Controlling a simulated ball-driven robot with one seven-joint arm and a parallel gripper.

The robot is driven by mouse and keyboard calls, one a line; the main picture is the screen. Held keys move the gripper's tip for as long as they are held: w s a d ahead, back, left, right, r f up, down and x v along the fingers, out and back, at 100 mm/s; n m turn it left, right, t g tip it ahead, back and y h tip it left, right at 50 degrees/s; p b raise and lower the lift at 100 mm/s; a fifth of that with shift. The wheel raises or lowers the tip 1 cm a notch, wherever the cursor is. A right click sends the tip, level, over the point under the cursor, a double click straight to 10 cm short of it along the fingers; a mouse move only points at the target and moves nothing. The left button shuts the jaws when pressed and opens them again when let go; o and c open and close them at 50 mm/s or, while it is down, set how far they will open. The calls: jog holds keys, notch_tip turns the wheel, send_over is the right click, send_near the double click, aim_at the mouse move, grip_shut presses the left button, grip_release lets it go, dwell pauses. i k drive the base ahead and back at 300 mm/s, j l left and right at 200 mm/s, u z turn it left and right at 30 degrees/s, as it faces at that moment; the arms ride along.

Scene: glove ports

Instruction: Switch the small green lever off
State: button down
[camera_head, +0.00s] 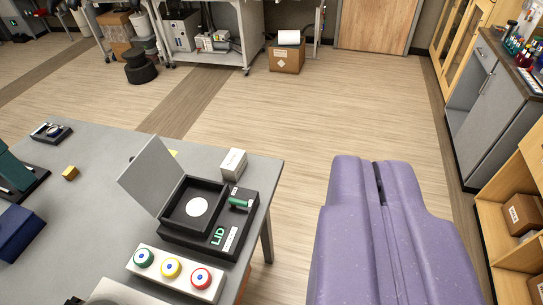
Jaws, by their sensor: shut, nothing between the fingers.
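The small green lever (241,203) sits on the right part of a black box (211,215) on the grey table. It appears as a short green bar lying across its mount, but I cannot tell its on or off position. Beside the lever, the box has an open compartment with a white disc inside, a grey lid (155,172) standing open, and a green LID label. My purple gripper (377,168) is shut and empty. In the picture it is right of the box, past the table's edge, and apart from the lever.
A white panel (174,277) with green, yellow and red buttons lies in front of the box. A small white carton (233,163) stands behind it. A yellow block (70,173) and a blue bin (20,232) are at left. Wooden shelving (515,205) stands at right; floor between is clear.

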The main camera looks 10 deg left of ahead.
aim_at(233, 202)
jog(key=i+l, duration=0.1)
jog(key=i, duration=0.4)
jog(key=i+l, duration=0.15)
jog(key=i, duration=0.35)
